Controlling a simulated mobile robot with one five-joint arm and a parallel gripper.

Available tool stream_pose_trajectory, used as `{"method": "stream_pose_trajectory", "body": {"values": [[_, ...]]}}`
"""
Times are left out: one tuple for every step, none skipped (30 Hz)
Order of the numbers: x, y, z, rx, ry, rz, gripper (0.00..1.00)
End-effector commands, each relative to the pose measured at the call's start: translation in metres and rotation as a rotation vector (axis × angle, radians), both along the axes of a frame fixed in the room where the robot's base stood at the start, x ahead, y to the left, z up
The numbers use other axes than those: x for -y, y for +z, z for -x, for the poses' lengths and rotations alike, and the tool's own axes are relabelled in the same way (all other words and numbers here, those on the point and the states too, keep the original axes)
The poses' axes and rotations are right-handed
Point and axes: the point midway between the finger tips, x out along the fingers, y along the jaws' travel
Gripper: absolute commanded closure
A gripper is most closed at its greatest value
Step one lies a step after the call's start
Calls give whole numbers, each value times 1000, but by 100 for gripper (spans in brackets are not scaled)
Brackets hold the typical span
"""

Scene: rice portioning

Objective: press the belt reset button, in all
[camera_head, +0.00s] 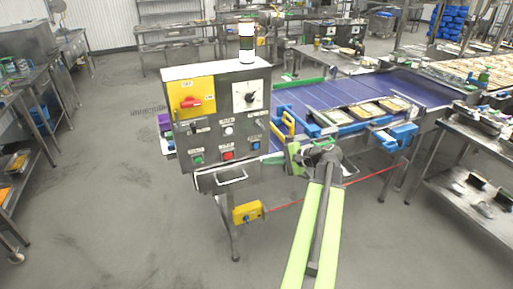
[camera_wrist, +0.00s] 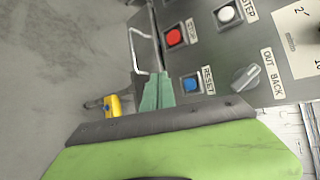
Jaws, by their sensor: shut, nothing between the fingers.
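The blue reset button (camera_head: 256,145) is at the lower right of the control panel (camera_head: 208,140) in the head view. In the wrist view the blue button (camera_wrist: 192,84) sits in a square plate beside the label RESET. My gripper (camera_head: 291,156) is just right of the panel in the head view, apart from the button. In the wrist view my gripper's green fingers (camera_wrist: 157,92) are together and empty, a little left of the reset button in the picture. Whether they touch the panel cannot be told.
Near the button are a red STOP button (camera_wrist: 174,37), a white STEP button (camera_wrist: 226,14) and an OUT/BACK knob (camera_wrist: 246,78). A metal handle (camera_head: 232,179) and a yellow box (camera_head: 247,212) are below the panel. A blue belt (camera_head: 330,94) with trays runs behind.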

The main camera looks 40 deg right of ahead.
Motion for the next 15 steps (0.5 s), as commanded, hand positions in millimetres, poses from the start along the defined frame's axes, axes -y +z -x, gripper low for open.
{"method": "stream_pose_trajectory", "body": {"values": [[5,0,-7,0,0,1,100],[6,0,-11,0,0,1,100],[8,0,-17,0,1,0,100],[10,0,-21,0,2,1,100],[12,0,-25,0,2,1,100],[15,0,-31,0,0,1,100],[17,0,-35,0,0,1,100],[19,0,-39,0,0,1,100],[21,0,-44,0,0,1,100],[22,0,-48,0,0,1,100],[23,0,-51,0,0,0,100],[24,0,-55,0,0,0,100],[25,0,-57,0,0,0,100],[26,0,-59,0,-1,0,100],[27,0,-61,0,-1,0,100]]}}
